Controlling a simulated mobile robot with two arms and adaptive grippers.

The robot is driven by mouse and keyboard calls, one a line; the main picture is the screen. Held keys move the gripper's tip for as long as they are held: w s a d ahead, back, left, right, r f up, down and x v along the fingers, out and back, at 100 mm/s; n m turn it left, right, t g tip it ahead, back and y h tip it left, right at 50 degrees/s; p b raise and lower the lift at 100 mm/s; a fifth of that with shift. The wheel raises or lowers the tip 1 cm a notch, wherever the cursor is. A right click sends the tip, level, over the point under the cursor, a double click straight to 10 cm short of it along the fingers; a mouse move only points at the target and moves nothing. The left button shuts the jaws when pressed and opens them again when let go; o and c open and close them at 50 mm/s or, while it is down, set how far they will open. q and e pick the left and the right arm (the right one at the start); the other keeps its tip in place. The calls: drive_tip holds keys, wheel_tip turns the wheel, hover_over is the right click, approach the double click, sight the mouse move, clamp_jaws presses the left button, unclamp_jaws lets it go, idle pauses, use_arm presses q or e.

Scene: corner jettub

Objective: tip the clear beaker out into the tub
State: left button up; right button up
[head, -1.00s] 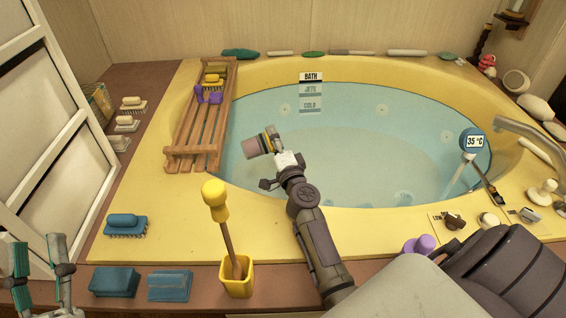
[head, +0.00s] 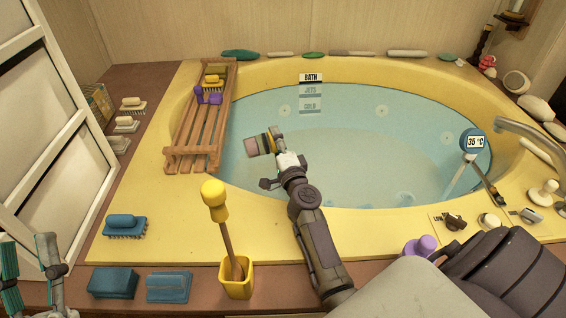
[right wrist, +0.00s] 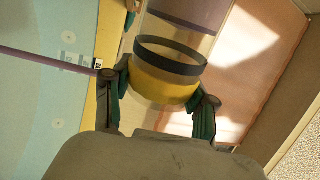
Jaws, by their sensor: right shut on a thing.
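The clear beaker (head: 258,145) lies tilted nearly on its side above the left part of the tub (head: 340,198), just right of the wooden rack. My right gripper (head: 276,143) is shut around it. In the right wrist view the beaker (right wrist: 170,50) sits between the two fingers, with a dark band around it and yellow showing in its lower part; I cannot tell whether that is content or something seen through it. No stream shows leaving it. My left gripper (head: 30,258) is at the lower left, fingers apart and empty.
A wooden rack (head: 188,150) with a brush and a purple item lies across the tub's left rim. A yellow holder (head: 237,280) with a yellow-handled tool stands on the front ledge. The middle water is clear.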

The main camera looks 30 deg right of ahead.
drive_tip(key=shift+d+m, duration=0.15)
drive_tip(key=shift+m, duration=0.6)
drive_tip(key=shift+d+m, duration=0.15)
drive_tip(key=shift+m, duration=0.6)
idle(0.6)
drive_tip(key=shift+s+d+m+h, duration=0.2)
drive_tip(key=shift+m+h, duration=0.3)
drive_tip(key=shift+m, duration=0.6)
idle(0.5)
